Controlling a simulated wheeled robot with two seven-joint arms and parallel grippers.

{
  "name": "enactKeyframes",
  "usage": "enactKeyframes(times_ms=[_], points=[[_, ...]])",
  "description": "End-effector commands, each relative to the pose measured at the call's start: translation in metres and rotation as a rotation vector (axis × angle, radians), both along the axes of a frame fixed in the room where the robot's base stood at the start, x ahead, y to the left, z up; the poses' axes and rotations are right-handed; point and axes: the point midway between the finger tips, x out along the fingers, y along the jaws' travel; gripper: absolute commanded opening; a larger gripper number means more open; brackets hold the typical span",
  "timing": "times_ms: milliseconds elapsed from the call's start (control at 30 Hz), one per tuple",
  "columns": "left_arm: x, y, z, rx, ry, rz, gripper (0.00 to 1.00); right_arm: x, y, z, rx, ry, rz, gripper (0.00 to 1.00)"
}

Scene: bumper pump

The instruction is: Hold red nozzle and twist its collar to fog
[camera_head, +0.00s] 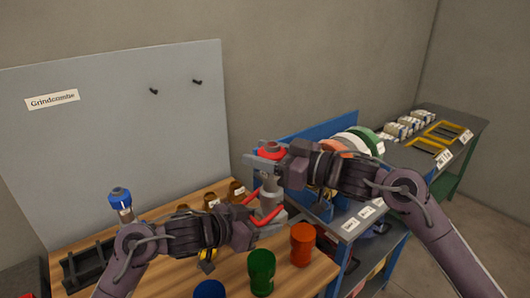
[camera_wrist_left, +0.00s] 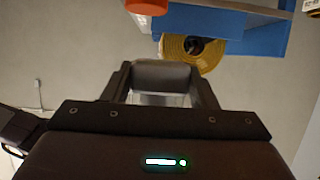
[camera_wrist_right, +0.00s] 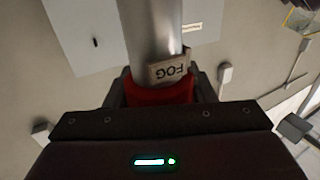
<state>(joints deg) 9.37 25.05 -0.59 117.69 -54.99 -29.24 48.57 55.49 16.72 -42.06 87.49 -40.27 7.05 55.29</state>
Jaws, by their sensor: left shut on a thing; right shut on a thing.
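The red nozzle (camera_head: 268,190) stands roughly upright above the bench, with a grey body, a red top and red handle parts lower down. My left gripper (camera_head: 262,217) is shut on its lower grey part. A grey piece also shows between the left fingers in the left wrist view (camera_wrist_left: 160,76). My right gripper (camera_head: 270,163) is shut on the red collar near the top. In the right wrist view the red collar (camera_wrist_right: 160,92) sits between the fingers, beside a FOG label (camera_wrist_right: 171,71) on the silver barrel (camera_wrist_right: 152,28). My grippers hide parts of the nozzle.
Orange (camera_head: 302,244), green (camera_head: 261,271) and blue (camera_head: 209,290) cup-like parts stand at the bench front. A blue-topped nozzle (camera_head: 120,198) stands at left by a black rack (camera_head: 90,262). Brown pieces sit behind my left arm. A blue shelf with hose rolls (camera_head: 362,140) is at right.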

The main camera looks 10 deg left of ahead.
Motion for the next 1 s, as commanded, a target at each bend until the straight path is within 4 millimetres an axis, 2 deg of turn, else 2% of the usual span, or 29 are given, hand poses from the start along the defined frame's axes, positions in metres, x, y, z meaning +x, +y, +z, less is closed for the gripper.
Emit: enactKeyframes(times_ms=[33,400,1000], points=[[0.0,-0.001,0.003,-0.002,-0.008,-0.002,0.08,0.004,-0.002,0.001,-0.002,-0.003,0.033,0.27],[0.0,-0.001,0.003,-0.001,-0.008,-0.003,0.08,-0.004,0.0,0.001,-0.004,-0.005,0.373,0.27],[-0.001,-0.003,0.004,-0.002,-0.012,-0.008,0.08,-0.011,0.002,-0.001,0.004,0.0,0.731,0.27]])
